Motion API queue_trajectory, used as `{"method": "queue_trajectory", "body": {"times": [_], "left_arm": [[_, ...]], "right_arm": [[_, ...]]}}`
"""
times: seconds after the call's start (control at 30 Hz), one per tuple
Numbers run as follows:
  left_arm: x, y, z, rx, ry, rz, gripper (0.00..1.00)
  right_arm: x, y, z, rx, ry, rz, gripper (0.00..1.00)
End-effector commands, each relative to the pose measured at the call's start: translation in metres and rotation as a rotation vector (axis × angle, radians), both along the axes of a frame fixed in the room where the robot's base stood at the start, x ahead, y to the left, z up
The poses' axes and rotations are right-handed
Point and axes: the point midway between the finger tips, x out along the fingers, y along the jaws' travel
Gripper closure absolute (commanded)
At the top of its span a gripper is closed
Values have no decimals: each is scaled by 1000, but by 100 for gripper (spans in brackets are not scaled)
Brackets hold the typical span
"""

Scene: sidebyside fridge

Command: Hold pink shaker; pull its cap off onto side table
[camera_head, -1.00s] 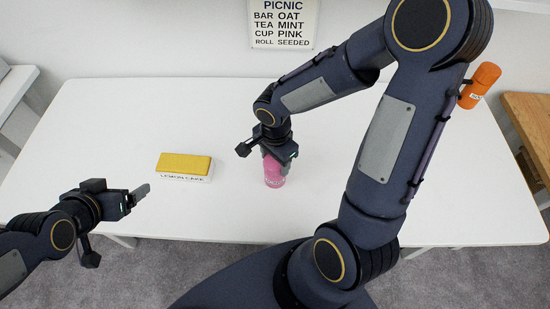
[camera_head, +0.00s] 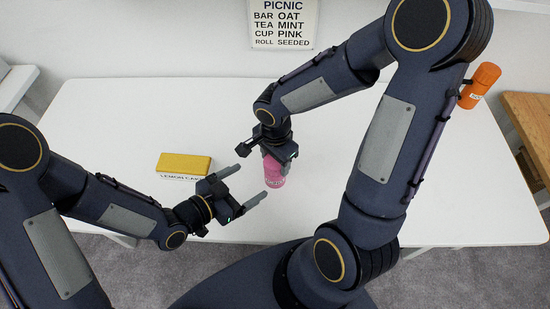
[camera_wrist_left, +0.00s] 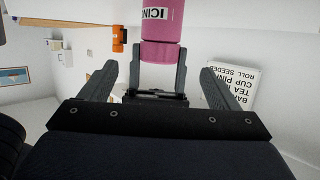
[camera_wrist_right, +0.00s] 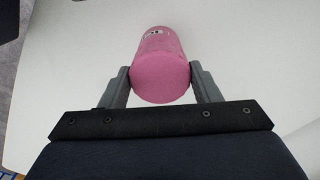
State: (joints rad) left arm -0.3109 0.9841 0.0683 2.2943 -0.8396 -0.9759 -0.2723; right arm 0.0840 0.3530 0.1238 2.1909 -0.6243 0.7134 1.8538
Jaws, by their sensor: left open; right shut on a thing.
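The pink shaker (camera_head: 274,178) stands upright on the white table in the head view. My right gripper (camera_head: 279,157) comes down from above and is shut on its upper end. In the left wrist view the pink shaker (camera_wrist_left: 160,18) shows lettering and a seam; the right fingers flank the part on the capped side of the seam. The right wrist view shows its round pink end (camera_wrist_right: 160,84) between the fingers. My left gripper (camera_head: 250,183) is open and empty just left of the shaker, fingers pointing towards it, apart from it.
A yellow-topped lemon cake box (camera_head: 184,164) lies on the white table (camera_head: 120,120) left of the shaker, close behind my left gripper. An orange bottle (camera_head: 481,84) stands at the right, partly behind my right arm. A wooden side table (camera_head: 532,115) is at the far right.

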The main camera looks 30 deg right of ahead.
Motion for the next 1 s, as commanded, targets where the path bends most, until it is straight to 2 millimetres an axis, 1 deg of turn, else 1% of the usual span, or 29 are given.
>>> {"method": "queue_trajectory", "body": {"times": [0.6, 0.8, 1.0], "left_arm": [[19, -82, -26, 3, 0, -1, 17], [23, -98, -31, 2, 0, 1, 17], [25, -103, -33, 3, 1, 2, 17]], "right_arm": [[0, 0, 0, 0, 0, 0, 65], [0, 0, 0, 0, 0, 0, 65], [0, 0, 0, 0, 0, 0, 65]]}}
